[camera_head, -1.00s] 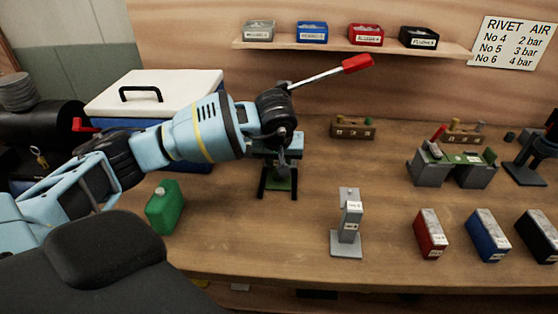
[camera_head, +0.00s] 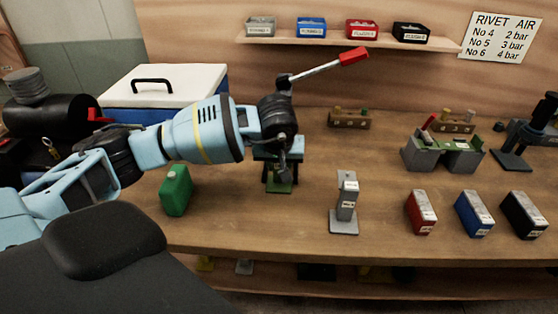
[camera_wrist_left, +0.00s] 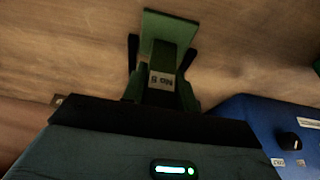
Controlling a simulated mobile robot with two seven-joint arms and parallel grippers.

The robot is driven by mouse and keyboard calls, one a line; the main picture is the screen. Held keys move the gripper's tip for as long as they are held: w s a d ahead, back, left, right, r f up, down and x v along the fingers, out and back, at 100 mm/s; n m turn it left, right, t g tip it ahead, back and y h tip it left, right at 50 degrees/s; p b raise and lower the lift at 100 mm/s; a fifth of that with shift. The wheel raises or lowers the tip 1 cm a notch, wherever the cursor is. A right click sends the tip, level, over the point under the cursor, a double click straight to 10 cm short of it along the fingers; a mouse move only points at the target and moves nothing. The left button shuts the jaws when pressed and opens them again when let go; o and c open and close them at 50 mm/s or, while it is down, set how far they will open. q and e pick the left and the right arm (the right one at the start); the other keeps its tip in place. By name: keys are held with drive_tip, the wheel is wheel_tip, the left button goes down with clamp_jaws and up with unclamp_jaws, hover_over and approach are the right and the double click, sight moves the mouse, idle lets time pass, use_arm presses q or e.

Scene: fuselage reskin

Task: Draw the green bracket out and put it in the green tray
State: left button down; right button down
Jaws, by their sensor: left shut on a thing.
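I cannot make out a green tray for certain. My right gripper is not in view.
A lever with a red handle (camera_head: 353,56) rises behind my left wrist. A green canister (camera_head: 176,190) stands left of the stand, a grey post on a plate (camera_head: 345,205) to its right. A white-lidded box (camera_head: 165,85) is behind my arm. Red, blue and black boxes stand at right.

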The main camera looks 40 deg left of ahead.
use_arm(q)
drive_tip(key=shift+s+d, duration=0.3)
drive_tip(key=shift+s, duration=0.2)
drive_tip(key=shift+w, duration=0.1)
drive_tip(key=c, duration=1.5)
unclamp_jaws()
drive_tip(key=o, duration=0.5)
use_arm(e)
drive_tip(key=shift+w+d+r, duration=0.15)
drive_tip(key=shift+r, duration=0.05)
use_arm(q)
drive_tip(key=v, duration=0.7)
drive_tip(key=shift+r, duration=0.4)
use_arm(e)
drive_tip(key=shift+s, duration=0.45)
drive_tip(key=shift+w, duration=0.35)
